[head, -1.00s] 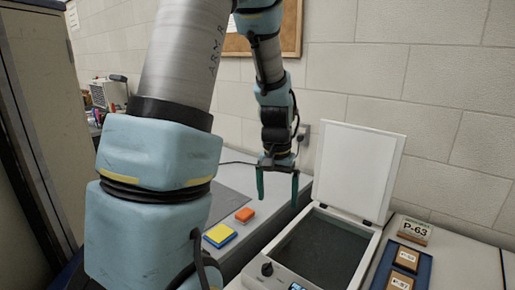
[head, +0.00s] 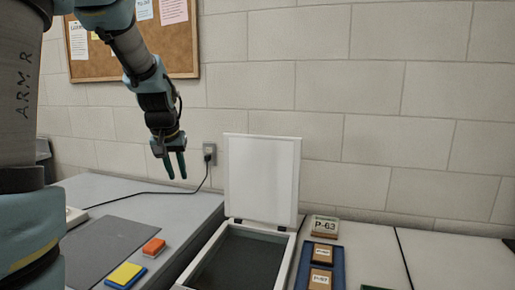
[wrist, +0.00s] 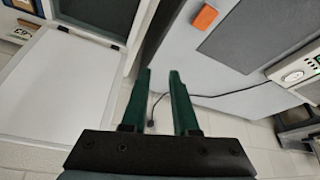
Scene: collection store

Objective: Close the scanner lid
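The scanner lid (head: 262,175) is a white panel standing upright and open at the back of the scanner. It also shows in the wrist view (wrist: 55,85) on the left. The scanner bed (head: 240,262) is dark glass in a white frame, uncovered; a corner of it shows in the wrist view (wrist: 95,12). My gripper (head: 175,170) hangs in the air left of the lid, apart from it, fingers pointing down. In the wrist view my gripper (wrist: 160,72) has its two green fingers apart with nothing between them. The scanner's front is cut off by the head view's lower edge.
Left of the scanner, a grey mat (head: 95,250), an orange block (head: 154,246) and a yellow-and-blue block (head: 125,275) lie on the bench. A blue tray (head: 335,262) with labelled pieces and a P-63 sign (head: 325,227) are right. A cable (head: 150,193) runs to a wall socket.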

